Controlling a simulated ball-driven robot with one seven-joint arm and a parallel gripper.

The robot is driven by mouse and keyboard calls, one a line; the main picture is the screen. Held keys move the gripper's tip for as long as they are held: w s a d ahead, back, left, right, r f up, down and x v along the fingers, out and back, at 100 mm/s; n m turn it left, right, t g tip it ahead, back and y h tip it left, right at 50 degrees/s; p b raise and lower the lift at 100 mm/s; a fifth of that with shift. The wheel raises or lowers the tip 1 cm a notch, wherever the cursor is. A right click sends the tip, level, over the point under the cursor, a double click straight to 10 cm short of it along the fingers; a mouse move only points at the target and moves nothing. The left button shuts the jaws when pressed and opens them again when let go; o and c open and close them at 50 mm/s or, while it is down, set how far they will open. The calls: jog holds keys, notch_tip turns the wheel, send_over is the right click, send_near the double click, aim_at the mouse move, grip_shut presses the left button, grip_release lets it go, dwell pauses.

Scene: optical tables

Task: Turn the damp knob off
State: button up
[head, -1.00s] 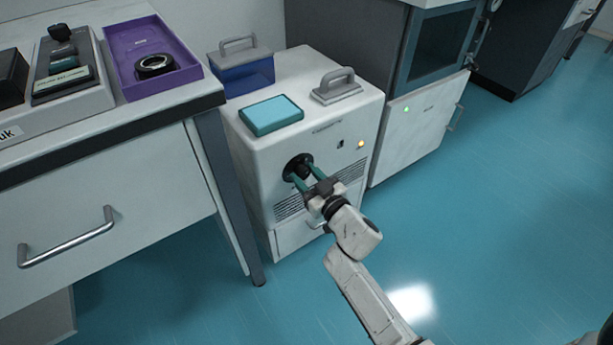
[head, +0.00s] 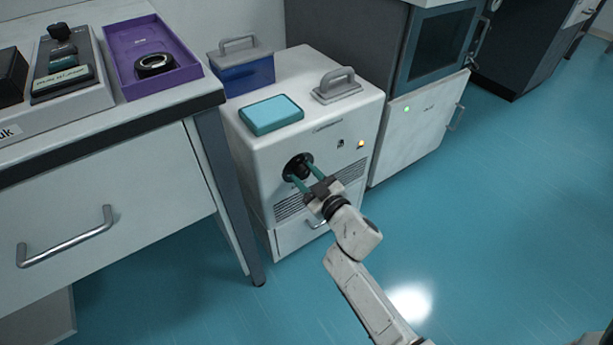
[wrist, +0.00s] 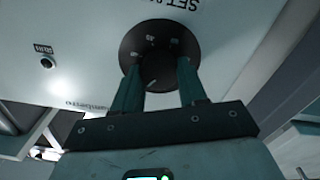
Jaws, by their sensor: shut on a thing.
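The knob (head: 295,164) is black and round on the front of a white floor-standing cabinet unit. It also shows in the wrist view (wrist: 157,69), with a dark round plate behind it and small pale marks around it. My gripper (head: 302,174) reaches it from the front with two green fingers. In the wrist view the fingers (wrist: 158,82) are on both sides of the knob, shut on it. The fingers hide the knob's sides. Part of the word "SET" is printed beside the plate. I cannot read a "damp" label.
A teal box (head: 271,115), a blue lidded box (head: 245,76) and a grey handled block (head: 337,88) sit on top of the unit (head: 300,75). An orange light (head: 361,144) glows on its front. A bench (head: 110,190) stands close on the left. The floor at right is clear.

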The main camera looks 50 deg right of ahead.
jog(key=n+b, duration=0.1)
jog(key=n, duration=0.5)
jog(key=shift+f+n, duration=0.1)
jog(key=shift+n, duration=0.2)
jog(key=shift+a, duration=0.1)
dwell(0.4)
jog(key=o, duration=1.1)
jog(key=shift+c, duration=0.2)
jog(key=p+v, duration=0.1)
jog(key=v, duration=0.9)
jog(key=shift+s, duration=0.4)
